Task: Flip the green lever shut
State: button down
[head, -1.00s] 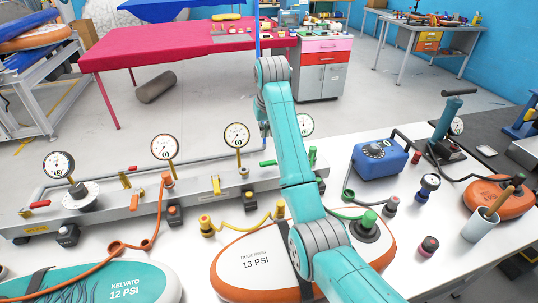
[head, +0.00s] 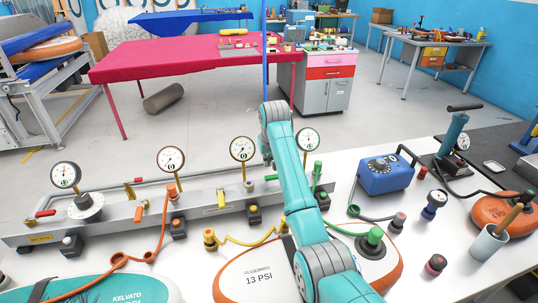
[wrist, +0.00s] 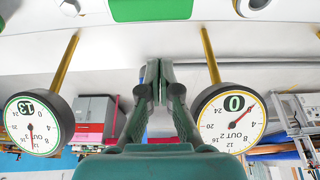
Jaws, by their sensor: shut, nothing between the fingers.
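The green lever (head: 271,178) is a short handle lying along the grey metal manifold, left of my arm in the head view. A large green block at the top of the wrist view (wrist: 150,9) appears to be this lever seen close up. My gripper (wrist: 152,68) is shut and empty in the wrist view, its tips pointing toward the green block with a gap between. In the head view my arm hides most of the gripper. The green-rimmed OUT 3 gauge (wrist: 33,123) shows 13, and the yellow-rimmed OUT 2 gauge (wrist: 230,118) shows 0.
The manifold (head: 105,214) also carries a red lever (head: 45,213), an orange lever (head: 138,214) and a yellow lever (head: 221,199). A green coupling (head: 317,171) stands right of my arm. Hoses, inflatable boards and a blue pump box (head: 384,174) crowd the white table.

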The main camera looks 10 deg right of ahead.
jog(key=shift+s+f, duration=0.2)
jog(key=shift+s, duration=0.75)
jog(key=shift+s+f, duration=0.2)
jog(key=shift+s, duration=0.75)
